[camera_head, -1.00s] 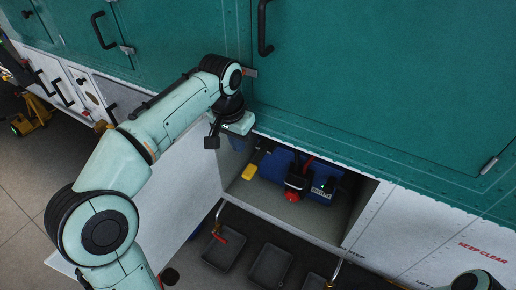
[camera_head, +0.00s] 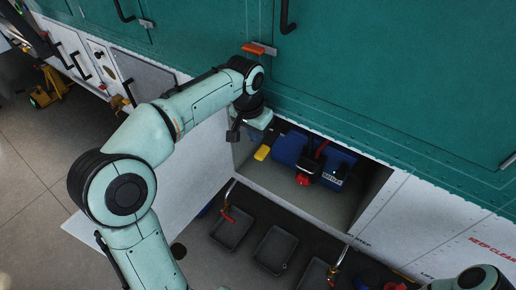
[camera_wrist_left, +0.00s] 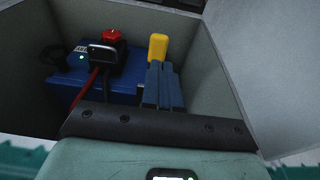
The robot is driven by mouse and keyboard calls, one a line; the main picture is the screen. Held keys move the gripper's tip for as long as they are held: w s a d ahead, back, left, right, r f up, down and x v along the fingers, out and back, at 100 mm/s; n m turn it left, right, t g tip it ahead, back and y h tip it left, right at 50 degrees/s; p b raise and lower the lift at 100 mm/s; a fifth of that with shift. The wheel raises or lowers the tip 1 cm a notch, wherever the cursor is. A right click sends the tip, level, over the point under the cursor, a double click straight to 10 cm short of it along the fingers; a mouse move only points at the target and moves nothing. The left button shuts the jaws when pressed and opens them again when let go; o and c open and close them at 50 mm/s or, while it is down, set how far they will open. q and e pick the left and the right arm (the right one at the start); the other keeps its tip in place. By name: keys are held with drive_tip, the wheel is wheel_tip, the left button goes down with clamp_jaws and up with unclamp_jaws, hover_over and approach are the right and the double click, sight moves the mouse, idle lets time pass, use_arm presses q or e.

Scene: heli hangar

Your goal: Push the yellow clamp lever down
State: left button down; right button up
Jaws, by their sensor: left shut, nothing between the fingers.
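The yellow clamp lever (camera_head: 262,153) is at the left side of the open compartment, beside the blue battery (camera_head: 335,166). In the left wrist view the lever (camera_wrist_left: 157,47) stands up just beyond my fingertips. My left gripper (camera_wrist_left: 164,68) is shut and empty, pointing into the compartment. Its fingertips appear very near the lever; I cannot tell whether they touch it. The battery (camera_wrist_left: 95,88) also shows left of the fingers. My right gripper is out of view.
A red knob (camera_head: 303,179) on a black connector sits at the battery's front. The compartment wall (camera_wrist_left: 215,85) is close right of the fingers. The open white door (camera_head: 150,195) hangs below my left arm. Dark trays (camera_head: 274,250) lie below the compartment.

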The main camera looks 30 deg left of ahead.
sight(259, 155)
use_arm(q)
drive_tip(key=f, duration=0.4)
drive_tip(key=w+f, duration=0.1)
drive_tip(key=f, duration=0.1)
drive_tip(key=shift+f, duration=0.15)
drive_tip(key=shift+w+f, duration=0.2)
drive_tip(key=shift+f, duration=0.45)
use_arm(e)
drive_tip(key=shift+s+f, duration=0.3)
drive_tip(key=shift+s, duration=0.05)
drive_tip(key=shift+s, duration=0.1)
